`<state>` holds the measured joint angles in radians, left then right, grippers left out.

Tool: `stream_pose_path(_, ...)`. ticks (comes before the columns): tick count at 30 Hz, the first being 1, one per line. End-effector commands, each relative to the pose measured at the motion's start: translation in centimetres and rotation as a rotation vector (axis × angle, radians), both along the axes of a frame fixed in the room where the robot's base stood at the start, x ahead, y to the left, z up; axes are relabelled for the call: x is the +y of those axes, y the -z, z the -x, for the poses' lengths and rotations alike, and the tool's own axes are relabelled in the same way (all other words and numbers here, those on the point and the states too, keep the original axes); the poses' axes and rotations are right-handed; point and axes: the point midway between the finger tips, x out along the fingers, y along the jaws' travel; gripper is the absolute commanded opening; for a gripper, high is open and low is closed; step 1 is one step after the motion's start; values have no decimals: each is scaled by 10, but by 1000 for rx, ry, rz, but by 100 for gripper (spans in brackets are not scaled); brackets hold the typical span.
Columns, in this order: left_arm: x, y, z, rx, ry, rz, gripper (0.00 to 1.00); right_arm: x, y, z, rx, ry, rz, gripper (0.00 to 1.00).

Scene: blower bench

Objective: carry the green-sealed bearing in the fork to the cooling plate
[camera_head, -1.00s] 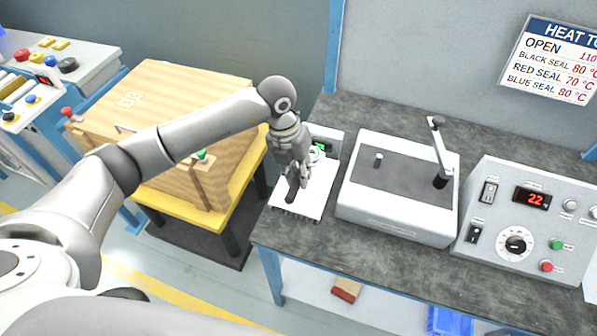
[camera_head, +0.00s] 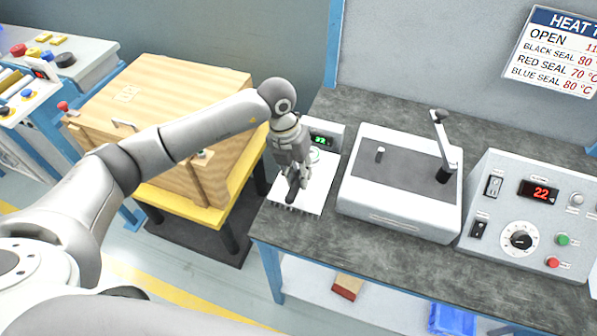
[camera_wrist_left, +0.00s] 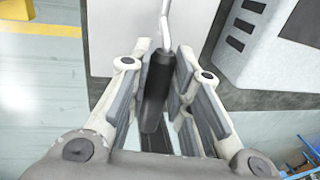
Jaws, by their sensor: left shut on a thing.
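My left gripper (camera_head: 291,180) is over the white cooling plate (camera_head: 310,203) at the left end of the bench. It is shut on the black handle of the fork (camera_wrist_left: 157,85). In the left wrist view the handle lies between the fingers and a thin metal rod runs from it over the pale plate (camera_wrist_left: 115,40). A small part of the green-sealed bearing (camera_head: 315,155) shows beside the gripper over the plate's back part. The gripper hides most of it, so I cannot tell whether it touches the plate. My right gripper is not in view.
A white heater box (camera_head: 400,210) with an upright lever stands right of the plate. A control panel (camera_head: 525,215) is farther right. A wooden crate (camera_head: 160,120) on a yellow-topped stand is left of the bench. The bench's front strip (camera_head: 350,245) is clear.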

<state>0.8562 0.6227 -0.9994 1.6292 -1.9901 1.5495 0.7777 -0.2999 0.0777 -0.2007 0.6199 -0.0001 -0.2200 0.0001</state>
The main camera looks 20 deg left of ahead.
Motion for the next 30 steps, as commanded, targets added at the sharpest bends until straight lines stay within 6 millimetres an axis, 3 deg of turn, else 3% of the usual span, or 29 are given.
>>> stream_pose_path(30, 0, 25, -1, -2, 0, 1, 0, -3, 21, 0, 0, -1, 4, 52)
